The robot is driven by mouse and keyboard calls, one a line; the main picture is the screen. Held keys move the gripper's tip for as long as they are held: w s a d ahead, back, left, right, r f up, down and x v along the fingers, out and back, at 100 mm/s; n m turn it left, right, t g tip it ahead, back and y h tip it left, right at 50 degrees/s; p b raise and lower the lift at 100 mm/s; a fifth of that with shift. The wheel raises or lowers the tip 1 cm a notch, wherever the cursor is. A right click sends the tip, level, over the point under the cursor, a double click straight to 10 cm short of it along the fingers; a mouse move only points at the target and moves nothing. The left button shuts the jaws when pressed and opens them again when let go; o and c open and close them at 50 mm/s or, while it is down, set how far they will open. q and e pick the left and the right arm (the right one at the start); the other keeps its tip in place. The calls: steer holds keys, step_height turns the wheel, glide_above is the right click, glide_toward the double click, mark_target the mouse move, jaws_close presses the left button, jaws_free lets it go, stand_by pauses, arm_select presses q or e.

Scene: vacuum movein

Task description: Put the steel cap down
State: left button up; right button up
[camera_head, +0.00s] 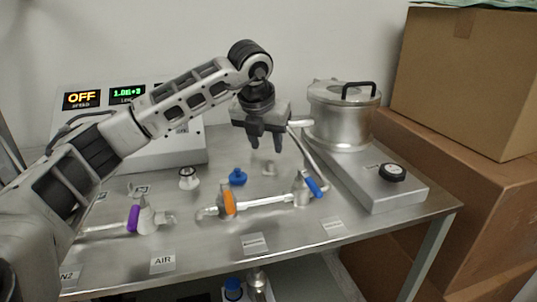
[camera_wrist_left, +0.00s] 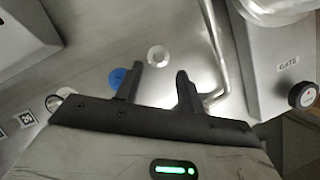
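The small round steel cap (camera_head: 268,168) is on the steel table top, below my left gripper. In the left wrist view the steel cap (camera_wrist_left: 158,56) shows as a pale disc just beyond the gap between the fingertips. My left gripper (camera_head: 267,147) points down above it, with its fingers apart and nothing between them. The fingers also show in the left wrist view (camera_wrist_left: 159,72), apart from the cap. My right gripper is in neither view.
A blue cap (camera_head: 238,176) and a white-and-black knob (camera_head: 189,178) stand left of the steel cap. In front is a pipe with orange (camera_head: 229,202) and blue (camera_head: 312,187) valve handles. A steel chamber (camera_head: 340,118) stands at right. Cardboard boxes (camera_head: 465,75) are beyond.

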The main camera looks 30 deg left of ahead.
arm_select(q)
steer(key=v, duration=0.6)
stand_by(0.3)
